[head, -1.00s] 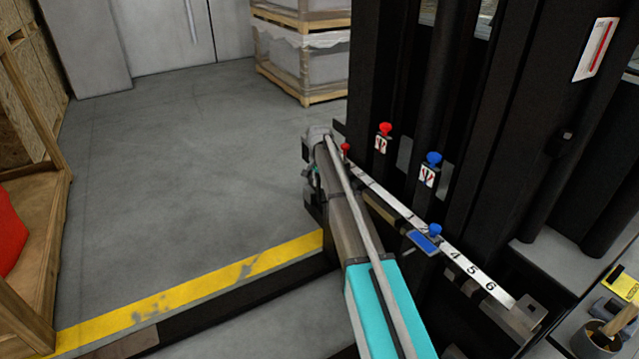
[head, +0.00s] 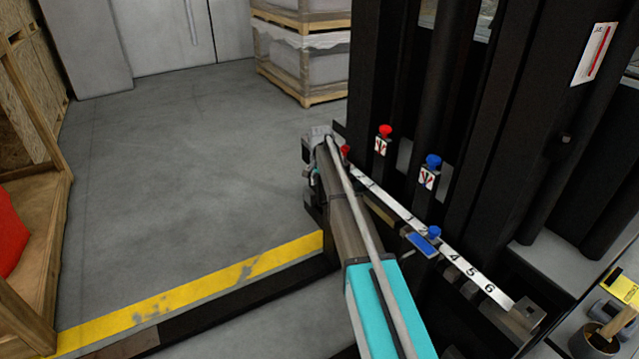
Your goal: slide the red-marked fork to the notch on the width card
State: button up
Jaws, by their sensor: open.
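A white numbered strip (head: 385,200) runs diagonally along the front of the black mast, with digits up to 6 at its lower right end. A small red knob (head: 345,150) stands at its far upper left end, just right of my gripper (head: 316,143). My gripper is at the far end of my arm, open, with its fingers mostly hidden. A blue knob (head: 434,232) with a blue plate (head: 422,244) sits on the strip beside the 4, covering part of the scale. The red-marked fork itself and a notch cannot be made out.
A red-topped lever (head: 385,131) and a blue-topped lever (head: 433,160) stand above the strip. A white card with a red bar (head: 596,53) is on the mast. A yellow card (head: 624,284) lies at right.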

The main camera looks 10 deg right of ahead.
notch_tip(320, 180, up, 13)
jog(key=p, duration=1.2)
jog(key=shift+s, duration=0.1)
jog(key=s+a+n, duration=0.2)
jog(key=s+n, duration=0.2)
jog(key=s, duration=1.6)
jog(key=s+a+n, duration=0.2)
jog(key=s+n, duration=0.2)
jog(key=s, duration=1.6)
notch_tip(320, 180, up, 27)
jog(key=p, duration=2.7)
jog(key=shift+w, duration=0.45)
jog(key=shift+d, duration=0.1)
